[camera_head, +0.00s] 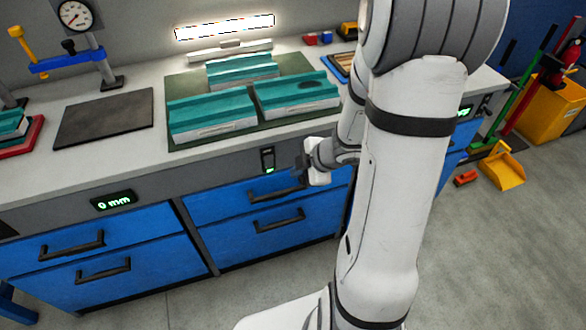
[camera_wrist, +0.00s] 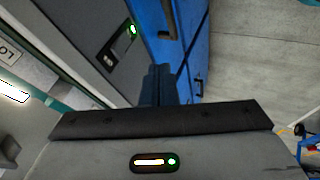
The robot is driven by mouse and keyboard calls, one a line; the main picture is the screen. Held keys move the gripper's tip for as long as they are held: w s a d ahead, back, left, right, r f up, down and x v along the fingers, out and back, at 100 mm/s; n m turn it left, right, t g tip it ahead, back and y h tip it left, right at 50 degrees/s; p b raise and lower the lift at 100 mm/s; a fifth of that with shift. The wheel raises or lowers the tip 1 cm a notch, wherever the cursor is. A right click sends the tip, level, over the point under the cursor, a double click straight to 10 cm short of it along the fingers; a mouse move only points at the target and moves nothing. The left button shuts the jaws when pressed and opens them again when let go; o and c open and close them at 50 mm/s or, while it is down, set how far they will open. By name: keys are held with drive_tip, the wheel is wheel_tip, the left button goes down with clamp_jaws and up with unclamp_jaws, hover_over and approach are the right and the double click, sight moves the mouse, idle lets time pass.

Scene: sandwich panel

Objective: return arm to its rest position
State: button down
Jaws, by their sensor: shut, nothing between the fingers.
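My white arm (camera_head: 395,190) rises at the right of the head view and bends down toward the front of the workbench. My gripper (camera_head: 302,168) is in front of the bench edge, beside a small switch panel (camera_head: 268,160), and is partly hidden behind my arm. In the wrist view my gripper's dark fingers (camera_wrist: 158,85) are together with nothing between them. The blue drawers (camera_wrist: 190,35) and the switch panel (camera_wrist: 117,42) lie beyond the fingers there.
Several teal-topped panels (camera_head: 210,111) lie on a green mat (camera_head: 180,86) on the workbench (camera_head: 50,173). A dark plate (camera_head: 105,118) and a gauge stand (camera_head: 95,45) are at left. A yellow dustpan (camera_head: 500,168) lies on the floor at right. Open floor (camera_head: 490,265) lies in front.

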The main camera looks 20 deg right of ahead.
idle(0.4)
drive_tip(key=d+r+m+t+h+p, duration=0.1)
drive_tip(key=d+r+m+h, duration=0.4)
drive_tip(key=r+m+h, duration=0.5)
drive_tip(key=s+a+r+m+g+y, duration=0.2)
drive_tip(key=s+a+r+m, duration=0.1)
drive_tip(key=s, duration=0.4)
drive_tip(key=s+a+r+m+g+y+p, duration=0.1)
drive_tip(key=s+a+r+m+g+y, duration=0.1)
drive_tip(key=s+a, duration=0.4)
wheel_tip(320, 180, up, 3)
drive_tip(key=shift+s+a+f+m+y, duration=0.1)
drive_tip(key=shift+s+a+m+y, duration=0.25)
drive_tip(key=shift+s+m+y, duration=0.55)
drive_tip(key=shift+s, duration=0.1)
